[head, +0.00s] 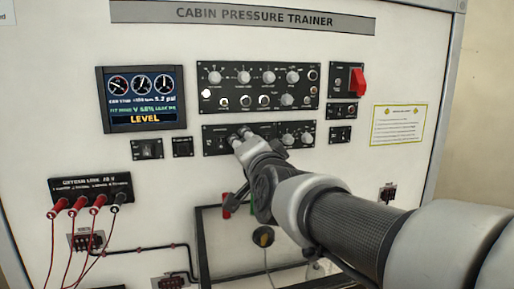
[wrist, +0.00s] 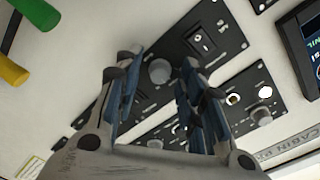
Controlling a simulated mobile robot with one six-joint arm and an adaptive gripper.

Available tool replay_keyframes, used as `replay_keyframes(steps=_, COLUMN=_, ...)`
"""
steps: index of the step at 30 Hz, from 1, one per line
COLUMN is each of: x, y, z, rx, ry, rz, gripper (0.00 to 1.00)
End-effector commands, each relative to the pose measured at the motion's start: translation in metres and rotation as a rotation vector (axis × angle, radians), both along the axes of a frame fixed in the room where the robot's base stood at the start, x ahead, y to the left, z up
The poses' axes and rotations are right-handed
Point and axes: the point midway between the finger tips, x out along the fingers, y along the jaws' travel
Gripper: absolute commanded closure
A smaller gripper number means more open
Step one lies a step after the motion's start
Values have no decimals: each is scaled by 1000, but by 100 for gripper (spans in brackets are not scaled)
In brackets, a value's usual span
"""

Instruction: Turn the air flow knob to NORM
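My gripper (head: 240,136) reaches the lower black control panel (head: 214,143) and covers part of its middle. In the wrist view, my gripper (wrist: 158,65) is open, its two blue-padded fingers apart. A round grey knob (wrist: 160,71) shows in the gap between the fingertips; I cannot tell whether either finger touches it. No knob label is readable here, so I cannot confirm that this is the air flow knob or which way it points. Two more knobs (head: 288,140) show to the right on the same lower panel.
The upper panel (head: 258,87) holds several knobs and switches close above. A red switch cover (head: 358,83) juts out at the right. A lit screen (head: 142,99) reads LEVEL. Red cables (head: 75,207) hang at lower left. A rocker switch (wrist: 203,42) sits beside the knob in the wrist view.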

Motion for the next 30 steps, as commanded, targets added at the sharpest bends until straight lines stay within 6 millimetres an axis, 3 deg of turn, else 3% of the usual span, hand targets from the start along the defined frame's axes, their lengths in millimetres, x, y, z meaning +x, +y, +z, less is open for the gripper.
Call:
replay_keyframes(steps=5, x=-20, y=-5, z=2, rx=3, ry=-2, rz=0, gripper=63)
replay_keyframes(steps=12, x=-71, y=-19, z=3, rx=3, ry=-3, rz=0, gripper=63)
replay_keyframes(steps=18, x=-102, y=-27, z=4, rx=0, ry=-2, rz=1, gripper=63)
replay_keyframes(steps=30, x=-115, y=-30, z=3, rx=0, ry=1, rz=1, gripper=63)
